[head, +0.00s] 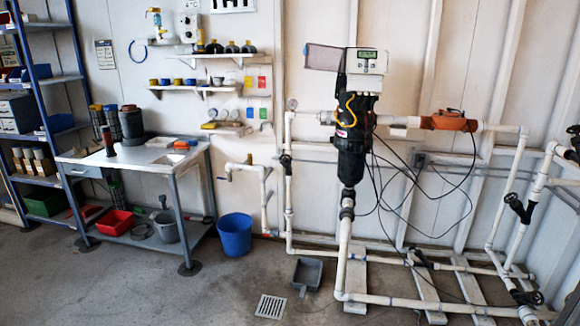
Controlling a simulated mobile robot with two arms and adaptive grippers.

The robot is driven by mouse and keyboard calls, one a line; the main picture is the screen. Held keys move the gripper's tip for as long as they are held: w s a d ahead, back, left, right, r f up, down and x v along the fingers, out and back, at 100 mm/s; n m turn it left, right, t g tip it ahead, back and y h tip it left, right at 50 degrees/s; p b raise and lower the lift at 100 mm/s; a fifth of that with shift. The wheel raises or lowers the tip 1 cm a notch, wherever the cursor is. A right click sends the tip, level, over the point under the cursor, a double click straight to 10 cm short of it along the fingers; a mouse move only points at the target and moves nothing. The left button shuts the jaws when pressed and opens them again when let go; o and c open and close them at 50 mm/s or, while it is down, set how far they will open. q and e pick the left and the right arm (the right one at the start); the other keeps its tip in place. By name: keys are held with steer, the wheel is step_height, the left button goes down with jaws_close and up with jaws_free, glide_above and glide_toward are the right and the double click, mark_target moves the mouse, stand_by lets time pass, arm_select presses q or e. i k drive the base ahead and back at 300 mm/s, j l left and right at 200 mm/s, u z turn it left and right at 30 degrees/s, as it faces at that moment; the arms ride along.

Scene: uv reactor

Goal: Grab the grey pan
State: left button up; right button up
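A dark grey pan (307,273) lies on the concrete floor, left of the white vertical pipe under the reactor. It is a shallow open tray with a short handle that points toward me. Its inside looks empty. White pipes pass close behind it and to its right. Neither of my grippers shows in the head view.
A blue bucket (235,234) stands left of the pan, near the workbench (130,159). A floor drain grate (270,306) lies in front of it. The UV reactor (350,150) and white piping (400,302) fill the right side. The front-left floor is clear.

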mark_target(306, 277)
steer(key=i+j+u, duration=0.15)
steer(key=i+u, duration=0.15)
steer(key=i, duration=0.45)
steer(key=i+u, duration=0.3)
steer(key=i, duration=0.45)
